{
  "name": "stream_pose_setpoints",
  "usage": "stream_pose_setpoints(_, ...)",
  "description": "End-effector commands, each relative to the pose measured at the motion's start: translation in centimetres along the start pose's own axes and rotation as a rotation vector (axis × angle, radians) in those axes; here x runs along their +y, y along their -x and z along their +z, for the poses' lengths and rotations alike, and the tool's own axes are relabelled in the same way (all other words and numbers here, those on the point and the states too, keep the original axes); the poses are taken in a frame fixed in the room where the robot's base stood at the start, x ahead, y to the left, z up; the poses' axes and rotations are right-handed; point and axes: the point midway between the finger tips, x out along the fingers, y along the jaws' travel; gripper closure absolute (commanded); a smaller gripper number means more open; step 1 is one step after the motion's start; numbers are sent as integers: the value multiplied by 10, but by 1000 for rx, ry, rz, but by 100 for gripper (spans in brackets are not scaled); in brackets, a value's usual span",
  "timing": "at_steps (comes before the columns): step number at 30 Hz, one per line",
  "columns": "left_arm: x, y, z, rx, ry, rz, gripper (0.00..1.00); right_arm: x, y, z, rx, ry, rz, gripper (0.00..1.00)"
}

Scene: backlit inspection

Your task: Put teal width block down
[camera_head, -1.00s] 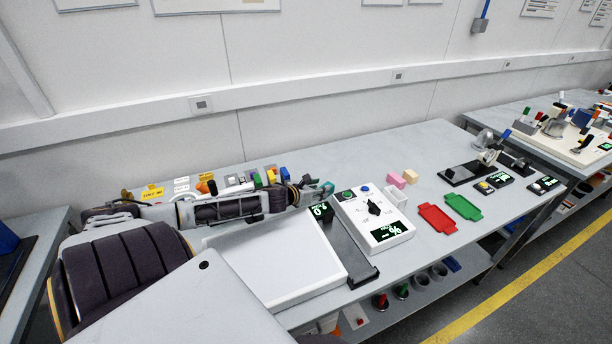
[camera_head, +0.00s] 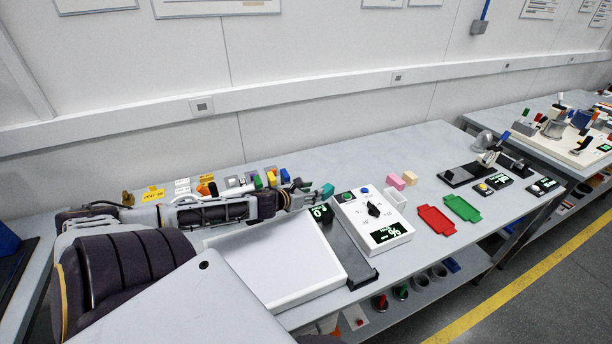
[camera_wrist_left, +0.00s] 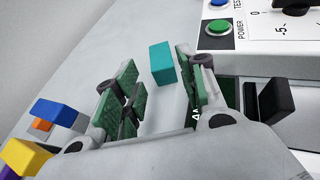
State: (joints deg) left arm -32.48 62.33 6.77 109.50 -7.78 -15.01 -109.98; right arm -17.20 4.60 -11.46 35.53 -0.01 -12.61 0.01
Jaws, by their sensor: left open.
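The teal width block (camera_head: 328,191) is at the tip of my left gripper (camera_head: 312,194), beside the white control box. In the left wrist view the teal block (camera_wrist_left: 162,63) shows at the far end of the gap between the two green-padded fingers of my left gripper (camera_wrist_left: 156,75). The fingers are spread wide. A clear gap shows between the block and the left-hand finger; the block is close to the right-hand finger, and I cannot tell if they touch. The block appears to be on the pale tabletop (camera_wrist_left: 80,70). My right gripper is not in view.
The white control box (camera_head: 370,220) with buttons and a dial stands right of the gripper. A white tray (camera_head: 280,265) lies in front of my arm. Blue (camera_wrist_left: 58,112) and yellow (camera_wrist_left: 25,158) blocks sit near the left finger.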

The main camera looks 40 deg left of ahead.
Motion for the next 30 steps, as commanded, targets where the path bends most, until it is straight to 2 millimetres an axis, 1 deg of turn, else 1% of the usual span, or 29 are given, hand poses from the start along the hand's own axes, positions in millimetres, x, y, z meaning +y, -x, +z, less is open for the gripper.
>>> stream_pose_setpoints(5,0,9,-1,2,1,0,59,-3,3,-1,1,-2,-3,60)
stream_pose_setpoints(15,0,24,0,1,1,1,59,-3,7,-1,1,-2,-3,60)
stream_pose_setpoints(21,0,28,0,0,0,0,59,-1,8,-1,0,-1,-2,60)
stream_pose_setpoints(30,0,28,0,0,0,1,59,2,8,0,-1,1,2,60)
